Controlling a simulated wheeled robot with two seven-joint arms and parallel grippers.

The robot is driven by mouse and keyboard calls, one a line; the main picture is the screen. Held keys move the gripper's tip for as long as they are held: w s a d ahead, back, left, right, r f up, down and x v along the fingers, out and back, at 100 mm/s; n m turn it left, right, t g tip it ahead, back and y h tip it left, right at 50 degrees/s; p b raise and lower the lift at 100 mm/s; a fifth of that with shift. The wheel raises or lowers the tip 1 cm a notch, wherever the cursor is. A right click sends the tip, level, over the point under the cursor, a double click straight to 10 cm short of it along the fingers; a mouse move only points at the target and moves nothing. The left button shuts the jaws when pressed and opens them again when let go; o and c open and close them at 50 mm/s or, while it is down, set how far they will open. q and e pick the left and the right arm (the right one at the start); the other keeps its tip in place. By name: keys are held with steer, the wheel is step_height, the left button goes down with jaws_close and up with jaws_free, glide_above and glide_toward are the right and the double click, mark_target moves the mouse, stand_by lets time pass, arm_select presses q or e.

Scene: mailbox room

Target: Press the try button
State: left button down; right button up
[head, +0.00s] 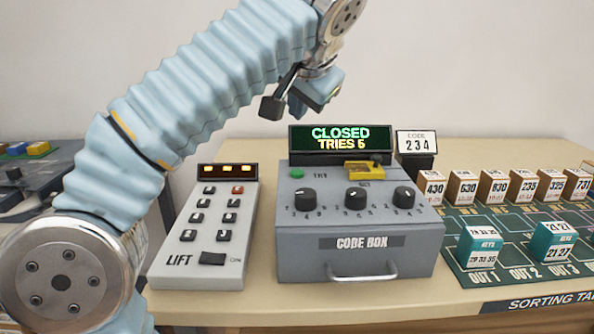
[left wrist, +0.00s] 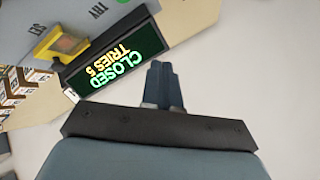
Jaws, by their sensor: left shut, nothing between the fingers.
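The try button is a small green button (head: 296,174) at the top left of the grey code box (head: 424,254), with the label TRY beside it. It also shows at the top edge of the left wrist view (left wrist: 124,2). The box's display (head: 340,138) reads CLOSED, TRIES 5 or 6; the wrist view shows TRIES 5. Three black dials sit on the box, and a yellow covered SET switch (head: 364,171) is right of the green button. My left gripper (head: 273,108) is shut and empty, in the air above and behind the box, apart from the button. My right gripper is not in view.
A grey LIFT keypad (head: 205,243) stands left of the code box. A card reading CODE 234 (head: 416,143) stands behind right. The green sorting mat (head: 505,240) with several boxes lies at right. Another panel (head: 40,180) with coloured buttons is at far left.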

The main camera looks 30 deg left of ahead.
arm_select(q)
steer(key=b, duration=0.3)
glide_above(299, 174)
step_height(299, 174, down, 6)
steer(key=shift+f, duration=0.2)
steer(key=shift+f+b, duration=0.4)
steer(key=shift+f, duration=0.35)
stand_by(1.2)
steer(key=shift+f, duration=0.4)
steer(key=shift+f+b, duration=0.45)
steer(key=shift+b, duration=0.05)
stand_by(0.4)
steer(key=shift+r, duration=0.1)
steer(key=shift+r+p, duration=0.75)
steer(key=shift+p, duration=0.15)
